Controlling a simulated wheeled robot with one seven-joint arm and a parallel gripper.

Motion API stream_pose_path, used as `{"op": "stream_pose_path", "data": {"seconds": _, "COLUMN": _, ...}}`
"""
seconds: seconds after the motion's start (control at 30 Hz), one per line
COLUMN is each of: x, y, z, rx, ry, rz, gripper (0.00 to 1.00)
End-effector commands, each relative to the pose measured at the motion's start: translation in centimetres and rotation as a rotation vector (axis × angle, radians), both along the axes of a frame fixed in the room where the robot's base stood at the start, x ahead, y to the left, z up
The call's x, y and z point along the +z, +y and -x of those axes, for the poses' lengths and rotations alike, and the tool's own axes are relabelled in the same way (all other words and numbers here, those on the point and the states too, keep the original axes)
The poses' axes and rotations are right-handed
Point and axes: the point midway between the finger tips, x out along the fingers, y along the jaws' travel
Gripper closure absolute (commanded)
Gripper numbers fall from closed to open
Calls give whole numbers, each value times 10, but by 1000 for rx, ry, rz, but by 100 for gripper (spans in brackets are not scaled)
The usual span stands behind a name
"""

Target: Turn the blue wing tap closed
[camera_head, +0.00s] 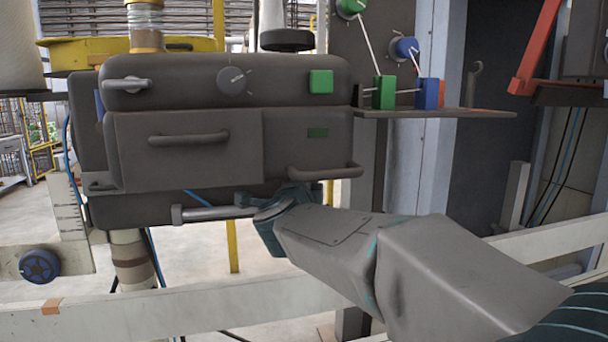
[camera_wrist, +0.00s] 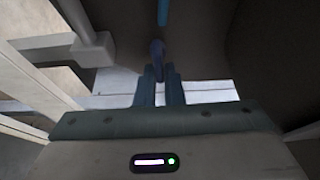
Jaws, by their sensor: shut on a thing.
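The blue wing tap (camera_wrist: 157,58) shows in the wrist view as a dark blue piece under the dark machine. My gripper (camera_wrist: 160,80) has its two teal fingers close together on the tap's near end. In the head view my gripper (camera_head: 298,193) reaches up to the underside of the grey machine, beside a light grey pipe. The tap cannot be made out in the head view, where the machine and my gripper cover that spot. The tap's exact angle is hard to read.
The grey machine (camera_head: 190,140) with a door handle and a lower right bar handle (camera_head: 325,171) hangs just above my gripper. The light grey pipe (camera_head: 215,213) lies close on the left. A pale rail (camera_head: 180,318) crosses below. A shelf (camera_head: 440,112) juts out at right.

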Motion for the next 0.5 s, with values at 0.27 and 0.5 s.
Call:
{"op": "stream_pose_path", "data": {"seconds": 0.27, "x": 0, "y": 0, "z": 0, "rx": 0, "ry": 10, "rz": -51, "gripper": 100}}
{"op": "stream_pose_path", "data": {"seconds": 0.5, "x": -1, "y": 0, "z": 0, "rx": 1, "ry": 12, "rz": -55, "gripper": 100}}
